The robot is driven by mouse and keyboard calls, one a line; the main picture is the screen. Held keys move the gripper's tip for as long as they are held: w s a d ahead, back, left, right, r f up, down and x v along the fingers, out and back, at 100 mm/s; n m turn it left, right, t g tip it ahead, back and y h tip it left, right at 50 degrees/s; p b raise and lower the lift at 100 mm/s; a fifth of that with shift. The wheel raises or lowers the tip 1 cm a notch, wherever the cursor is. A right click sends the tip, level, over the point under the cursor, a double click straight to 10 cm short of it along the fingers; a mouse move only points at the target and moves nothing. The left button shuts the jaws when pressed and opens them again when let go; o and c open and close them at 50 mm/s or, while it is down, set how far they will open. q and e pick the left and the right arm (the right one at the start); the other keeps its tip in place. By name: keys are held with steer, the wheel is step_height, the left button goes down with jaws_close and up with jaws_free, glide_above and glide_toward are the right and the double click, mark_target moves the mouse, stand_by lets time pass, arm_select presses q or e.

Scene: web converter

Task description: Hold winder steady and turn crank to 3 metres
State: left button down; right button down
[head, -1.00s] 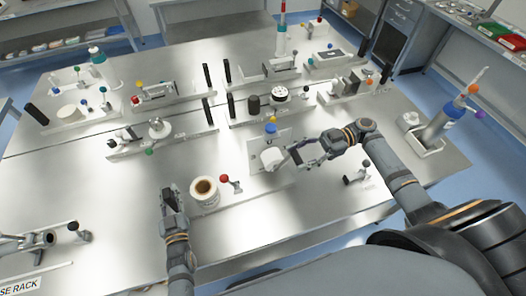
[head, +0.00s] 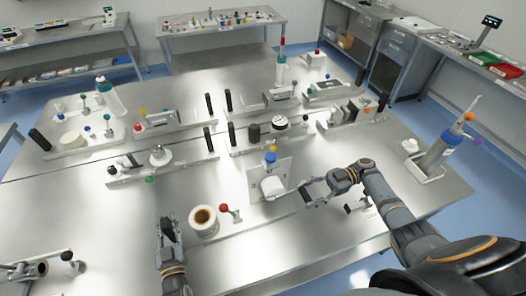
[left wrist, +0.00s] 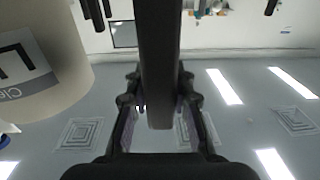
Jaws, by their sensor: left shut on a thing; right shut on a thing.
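The station in front of me has a pale base plate (head: 262,219) with a white roll with a brown core (head: 203,221) and a red-knobbed lever (head: 225,208) beside it. Behind is an upright panel with a white block (head: 271,187) and blue and yellow knobs. My left gripper (head: 167,228) is shut at the plate's left end; in the left wrist view its fingers flank a dark upright bar (left wrist: 157,60), with the labelled roll (left wrist: 38,60) to the left. My right gripper (head: 307,194) is shut near the plate's right end on something dark, largely hidden by the fingers. I cannot tell which part is the crank.
Several similar stations with black posts (head: 208,139) fill the back of the table. A bottle in a holder (head: 435,155) is at the right edge.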

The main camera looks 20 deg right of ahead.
steer(key=shift+f, duration=0.95)
steer(key=c, duration=0.5)
jaws_free()
steer(key=r, duration=1)
steer(key=shift+s+r, duration=0.2)
steer(key=shift+s, duration=0.05)
